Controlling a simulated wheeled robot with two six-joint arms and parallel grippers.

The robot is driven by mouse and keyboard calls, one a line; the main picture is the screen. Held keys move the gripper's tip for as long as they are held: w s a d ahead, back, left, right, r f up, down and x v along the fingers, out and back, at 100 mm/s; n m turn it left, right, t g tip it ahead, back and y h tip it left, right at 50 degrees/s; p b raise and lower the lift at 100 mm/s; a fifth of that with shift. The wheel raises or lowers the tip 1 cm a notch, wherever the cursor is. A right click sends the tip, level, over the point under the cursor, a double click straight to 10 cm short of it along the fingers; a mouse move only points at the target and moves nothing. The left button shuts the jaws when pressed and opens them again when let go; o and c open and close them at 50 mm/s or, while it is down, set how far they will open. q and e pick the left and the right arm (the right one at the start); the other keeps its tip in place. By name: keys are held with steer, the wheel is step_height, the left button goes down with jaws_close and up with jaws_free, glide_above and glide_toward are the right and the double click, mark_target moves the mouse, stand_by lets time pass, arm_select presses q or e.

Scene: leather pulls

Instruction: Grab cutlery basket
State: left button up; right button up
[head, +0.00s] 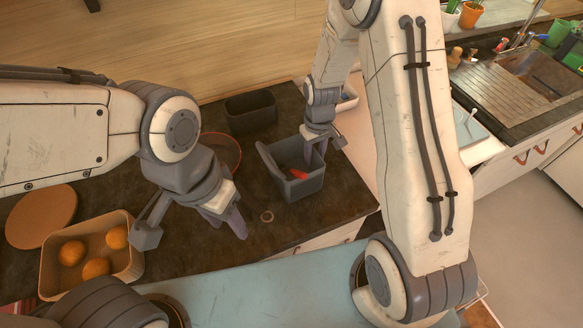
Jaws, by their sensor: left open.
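A grey square basket (297,187) stands on the dark countertop in the middle of the head view. It holds a red item (297,174) and a flat grey piece leaning up at its left side; it looks like the cutlery basket. My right gripper (315,153) points down at the basket's far right rim, its fingertips at or just inside the rim. Whether it touches or grips the wall cannot be told. My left gripper (224,221) is open and empty, over the counter to the left of the basket and apart from it.
A dark empty-looking bin (251,112) stands behind the basket. A round reddish-rimmed item (231,142) is partly hidden by my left arm. A wooden box (133,268) with oranges and a round board (40,217) lie at left.

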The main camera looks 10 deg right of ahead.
mark_target(313, 165)
steer(key=shift+a+f+p, duration=0.2)
steer(key=shift+f+p, duration=0.4)
steer(key=shift+f, duration=1.5)
jaws_close()
